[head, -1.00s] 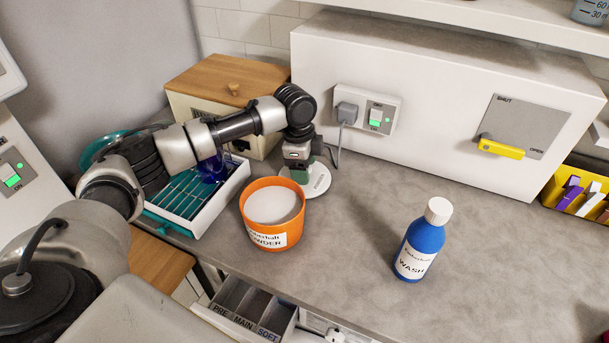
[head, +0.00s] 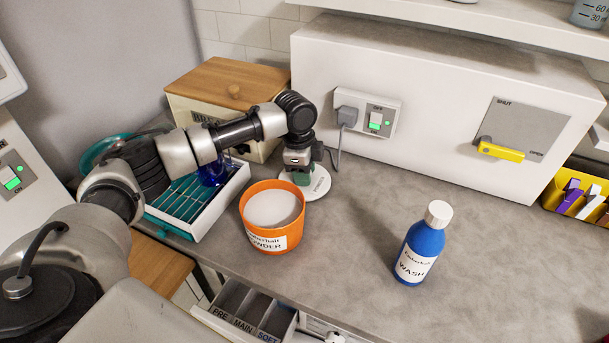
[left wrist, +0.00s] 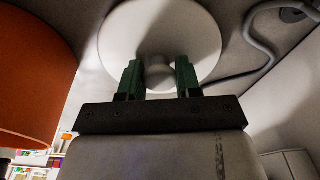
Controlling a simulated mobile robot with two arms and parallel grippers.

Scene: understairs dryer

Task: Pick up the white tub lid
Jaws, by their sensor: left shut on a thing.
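The white tub lid (head: 319,184) is a round disc on the counter, just behind and right of the orange powder tub (head: 271,235). My left gripper (head: 300,179) comes down over the lid and hides part of it. In the left wrist view, the lid (left wrist: 195,38) fills the top middle. Its small round knob (left wrist: 160,78) sits between the green fingertips of my left gripper (left wrist: 158,76), which is shut on it. I cannot tell any gap between lid and counter. The tub is open and filled with white powder. My right gripper is not in view.
A blue wash bottle (head: 422,245) stands to the right on the clear grey counter (head: 350,265). A white-rimmed tray (head: 212,210) lies left of the tub. A wooden-topped box (head: 230,82) and a plugged socket with its cord (head: 367,112) are behind.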

